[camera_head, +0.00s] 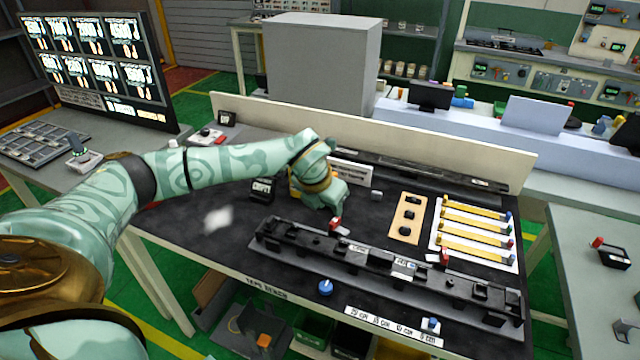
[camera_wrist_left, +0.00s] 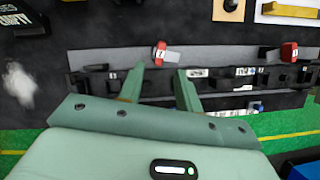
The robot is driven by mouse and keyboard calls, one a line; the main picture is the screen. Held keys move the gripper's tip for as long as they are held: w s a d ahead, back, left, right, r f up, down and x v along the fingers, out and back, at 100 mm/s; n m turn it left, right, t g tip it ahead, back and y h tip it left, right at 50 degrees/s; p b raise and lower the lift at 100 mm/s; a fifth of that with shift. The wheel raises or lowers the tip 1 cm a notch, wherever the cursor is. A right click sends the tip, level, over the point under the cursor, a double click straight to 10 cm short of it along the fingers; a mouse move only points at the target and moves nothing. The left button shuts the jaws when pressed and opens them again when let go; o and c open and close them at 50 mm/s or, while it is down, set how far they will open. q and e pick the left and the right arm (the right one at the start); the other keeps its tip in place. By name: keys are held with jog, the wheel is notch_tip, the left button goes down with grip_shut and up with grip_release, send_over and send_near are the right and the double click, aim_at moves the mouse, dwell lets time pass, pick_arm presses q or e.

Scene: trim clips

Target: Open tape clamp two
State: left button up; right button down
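A long black clamp rail (camera_head: 375,262) lies along the front of the dark bench. Two red-topped clamps stand on its far side: one nearer the left (camera_head: 336,223) and one further right (camera_head: 445,257). Both also show in the left wrist view, the left one (camera_wrist_left: 160,52) and the right one (camera_wrist_left: 289,52). Their numbers are too small to read surely. My left gripper (camera_head: 325,200) is above the bench just behind the left clamp. In the left wrist view its fingers (camera_wrist_left: 160,70) are apart and empty, with that clamp framed beyond the gap. Contact is not visible.
A wooden board with black knobs (camera_head: 408,218) and a white sheet with yellow strips (camera_head: 475,232) lie right of the gripper. A blue knob (camera_head: 325,287) is at the front edge. A cream back panel (camera_head: 430,150) bounds the bench.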

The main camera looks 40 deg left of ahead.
pick_arm(q)
jog(key=v, duration=0.9)
jog(key=shift+p, duration=0.35)
